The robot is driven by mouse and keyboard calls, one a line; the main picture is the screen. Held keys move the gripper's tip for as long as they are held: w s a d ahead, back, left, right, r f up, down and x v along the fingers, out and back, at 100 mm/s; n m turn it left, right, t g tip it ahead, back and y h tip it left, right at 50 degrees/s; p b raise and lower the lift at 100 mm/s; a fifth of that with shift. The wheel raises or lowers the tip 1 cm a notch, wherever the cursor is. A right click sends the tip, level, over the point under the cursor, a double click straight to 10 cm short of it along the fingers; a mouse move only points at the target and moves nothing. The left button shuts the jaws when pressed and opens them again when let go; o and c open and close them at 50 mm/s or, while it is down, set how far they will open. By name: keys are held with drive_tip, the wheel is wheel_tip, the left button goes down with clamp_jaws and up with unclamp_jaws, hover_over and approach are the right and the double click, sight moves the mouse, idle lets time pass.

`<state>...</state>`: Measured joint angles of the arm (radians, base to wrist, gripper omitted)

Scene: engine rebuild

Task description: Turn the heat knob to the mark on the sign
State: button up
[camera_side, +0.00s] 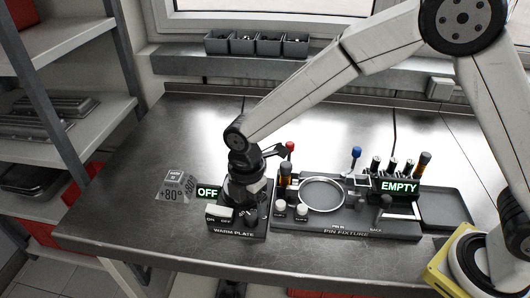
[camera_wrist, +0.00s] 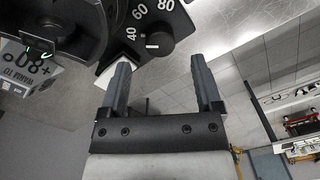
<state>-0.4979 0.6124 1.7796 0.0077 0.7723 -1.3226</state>
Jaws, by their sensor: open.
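The sign (camera_side: 173,187) stands on the bench left of the warm plate (camera_side: 252,228) and reads +80°. In the side view my wrist covers much of the warm plate.
A lit display (camera_side: 207,192) reads OFF beside the warm plate, with a white ON/OFF switch (camera_side: 219,214) at its front. The pin fixture (camera_side: 345,227) stands close on the right, with upright tools and an EMPTY display (camera_side: 399,187). The bench at left is clear.

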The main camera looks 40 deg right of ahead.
sight(250, 216)
drive_tip(key=shift+f, duration=2.15)
drive_tip(key=shift+c, duration=0.2)
clamp_jaws()
